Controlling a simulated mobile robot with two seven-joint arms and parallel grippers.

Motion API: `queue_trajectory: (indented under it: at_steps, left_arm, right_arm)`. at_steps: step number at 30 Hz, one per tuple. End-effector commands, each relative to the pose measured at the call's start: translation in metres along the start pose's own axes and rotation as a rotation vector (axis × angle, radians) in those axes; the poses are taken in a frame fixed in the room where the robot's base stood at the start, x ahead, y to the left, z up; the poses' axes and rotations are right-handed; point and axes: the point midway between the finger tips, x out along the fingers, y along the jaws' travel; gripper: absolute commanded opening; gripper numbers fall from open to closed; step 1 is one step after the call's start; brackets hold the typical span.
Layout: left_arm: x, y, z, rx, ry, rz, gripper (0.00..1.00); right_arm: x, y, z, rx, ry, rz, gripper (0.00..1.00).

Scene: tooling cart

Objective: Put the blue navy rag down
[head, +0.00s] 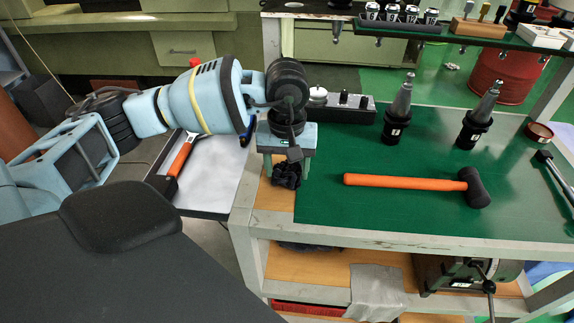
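The navy rag (287,176) is a small, dark, crumpled bundle just under my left gripper (288,164). My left arm comes in from the left and the gripper points down over the left end of the cart's top (330,208), near the edge of the green mat. The gripper is shut on the rag; its fingertips are mostly hidden by the cloth. I cannot tell whether the rag touches the wooden surface below. My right gripper is not in view.
An orange-handled mallet (410,182) lies on the mat to the right. Two tool holders (397,115) (478,120) stand behind it. A side tray (215,172) holds an orange-handled tool (181,157). A grey cloth (376,290) hangs from the lower shelf. The mat's front left is clear.

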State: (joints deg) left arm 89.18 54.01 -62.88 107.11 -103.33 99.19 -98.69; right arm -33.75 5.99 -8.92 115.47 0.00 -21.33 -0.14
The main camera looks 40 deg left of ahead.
Motion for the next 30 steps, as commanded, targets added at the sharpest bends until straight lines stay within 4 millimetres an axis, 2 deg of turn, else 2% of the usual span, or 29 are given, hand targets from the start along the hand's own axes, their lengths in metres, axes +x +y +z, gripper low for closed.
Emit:
queue_trajectory:
  at_steps: [1,5,16,30]
  left_arm:
    - [0.000,0.000,0.000,0.000,0.000,0.000,0.65]
    - [0.000,0.000,0.000,0.000,0.000,0.000,0.82]
    - [-0.002,0.000,0.000,0.000,0.001,0.000,0.82]
    - [-0.069,0.001,0.000,0.001,0.001,0.001,0.82]
  right_arm:
    - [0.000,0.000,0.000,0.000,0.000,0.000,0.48]
    - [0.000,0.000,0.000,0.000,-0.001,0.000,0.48]
    - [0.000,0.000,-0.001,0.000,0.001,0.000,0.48]
    - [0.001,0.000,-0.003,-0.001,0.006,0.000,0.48]
